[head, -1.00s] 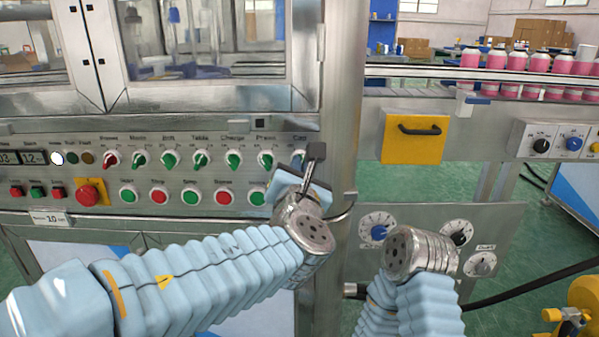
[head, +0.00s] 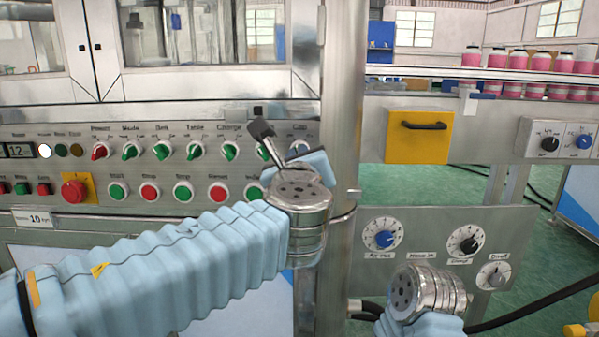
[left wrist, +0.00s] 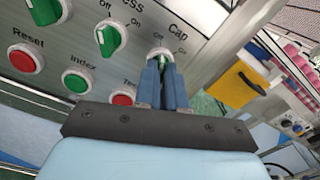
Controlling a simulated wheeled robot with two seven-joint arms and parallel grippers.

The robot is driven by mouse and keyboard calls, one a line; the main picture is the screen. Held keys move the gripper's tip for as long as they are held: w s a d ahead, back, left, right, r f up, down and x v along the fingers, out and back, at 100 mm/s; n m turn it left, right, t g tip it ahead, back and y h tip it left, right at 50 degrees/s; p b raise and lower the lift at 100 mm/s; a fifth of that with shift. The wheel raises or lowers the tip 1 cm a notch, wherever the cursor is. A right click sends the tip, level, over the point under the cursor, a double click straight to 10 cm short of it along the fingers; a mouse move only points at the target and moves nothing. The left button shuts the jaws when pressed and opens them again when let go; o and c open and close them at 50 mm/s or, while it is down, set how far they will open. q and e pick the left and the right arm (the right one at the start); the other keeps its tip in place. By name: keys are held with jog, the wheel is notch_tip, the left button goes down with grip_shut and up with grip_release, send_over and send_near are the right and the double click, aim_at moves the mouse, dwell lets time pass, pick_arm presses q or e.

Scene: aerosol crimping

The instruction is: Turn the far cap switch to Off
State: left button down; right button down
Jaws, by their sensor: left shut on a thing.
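The far cap switch (left wrist: 160,54) is the rightmost knob of the upper row, under the label "Cap", with Off and On marks beside it. In the left wrist view its green handle sits between the two blue fingers of my left gripper (left wrist: 166,72), which are shut on it. The fingers cover much of the handle, so its exact setting is hard to read. In the head view the switch (head: 299,147) is partly hidden behind my left gripper (head: 302,160). My right wrist shows at the lower right of the head view, but its gripper fingers do not.
A row of green-handled switches (head: 195,150) runs left of the cap switch, with push buttons (head: 183,191) below. A red emergency button (head: 74,188) is at the left. A steel post (head: 343,120) stands close on the right. A dial panel (head: 430,245) lies beyond it.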

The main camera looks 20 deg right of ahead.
pick_arm(q)
jog(key=shift+f+n+b, duration=0.1)
jog(key=shift+n+b, duration=0.55)
jog(key=shift+n, duration=0.25)
jog(key=c, duration=1.2)
grip_release()
jog(key=v, duration=1.3)
jog(key=shift+s+a, duration=0.1)
jog(key=shift+s, duration=0.3)
